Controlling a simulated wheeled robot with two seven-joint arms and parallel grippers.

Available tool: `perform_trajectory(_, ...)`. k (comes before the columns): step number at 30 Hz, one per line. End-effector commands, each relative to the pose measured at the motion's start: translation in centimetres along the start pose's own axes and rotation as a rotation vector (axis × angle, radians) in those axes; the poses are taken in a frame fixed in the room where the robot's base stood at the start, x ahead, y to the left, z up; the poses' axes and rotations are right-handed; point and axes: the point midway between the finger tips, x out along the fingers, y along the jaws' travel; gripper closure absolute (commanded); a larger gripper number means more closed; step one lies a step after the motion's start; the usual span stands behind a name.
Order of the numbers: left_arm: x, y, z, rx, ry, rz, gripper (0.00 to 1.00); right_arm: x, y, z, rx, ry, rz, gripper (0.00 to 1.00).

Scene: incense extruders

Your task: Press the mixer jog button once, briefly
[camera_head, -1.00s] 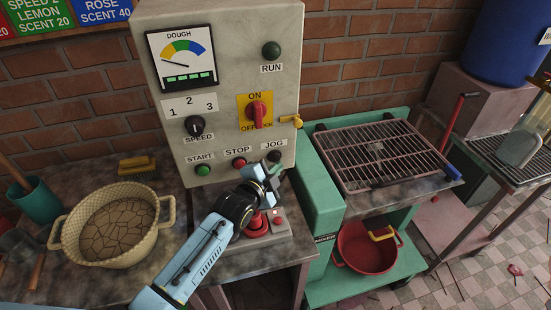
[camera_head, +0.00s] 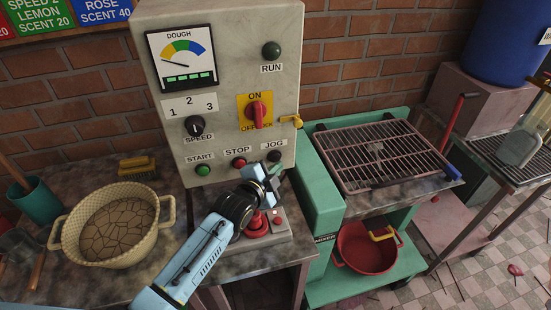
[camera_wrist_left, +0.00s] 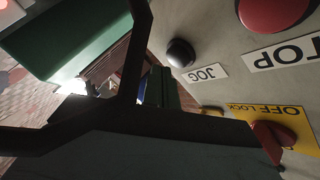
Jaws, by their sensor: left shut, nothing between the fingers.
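The mixer control box (camera_head: 230,60) stands against the brick wall. The black jog button (camera_head: 274,156) is at its lower right, under the JOG label. The button also shows in the left wrist view (camera_wrist_left: 181,53), upside down with its label beside it. My left gripper (camera_head: 275,172) is shut and empty, just below and in front of the jog button. In the left wrist view a gap shows between my dark gripper parts and the button; contact is not visible. My right gripper is in neither view.
The red stop button (camera_head: 239,162) and green start button (camera_head: 203,170) sit left of jog. A red knob (camera_head: 257,114) is above. A red button on a grey base (camera_head: 257,228) lies under my left arm. A basket-like pot (camera_head: 112,222) stands left.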

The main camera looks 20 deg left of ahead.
Motion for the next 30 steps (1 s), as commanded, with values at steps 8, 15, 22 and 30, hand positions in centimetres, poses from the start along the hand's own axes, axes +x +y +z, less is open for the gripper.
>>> perform_trajectory(8, 0.00, -0.01, 0.00, 0.000, 0.000, 0.000, 1.00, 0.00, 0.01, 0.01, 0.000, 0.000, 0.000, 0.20)
perform_trajectory(15, 0.22, -0.22, 0.15, 0.002, 0.000, -0.001, 1.00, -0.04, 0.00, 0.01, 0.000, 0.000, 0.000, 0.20)
perform_trajectory(22, 0.61, -0.45, 0.47, 0.000, -0.001, 0.000, 1.00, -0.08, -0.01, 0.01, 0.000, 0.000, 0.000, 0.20)
perform_trajectory(30, 0.60, -0.44, 0.45, 0.000, 0.000, 0.000, 1.00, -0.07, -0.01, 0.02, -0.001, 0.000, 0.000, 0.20)
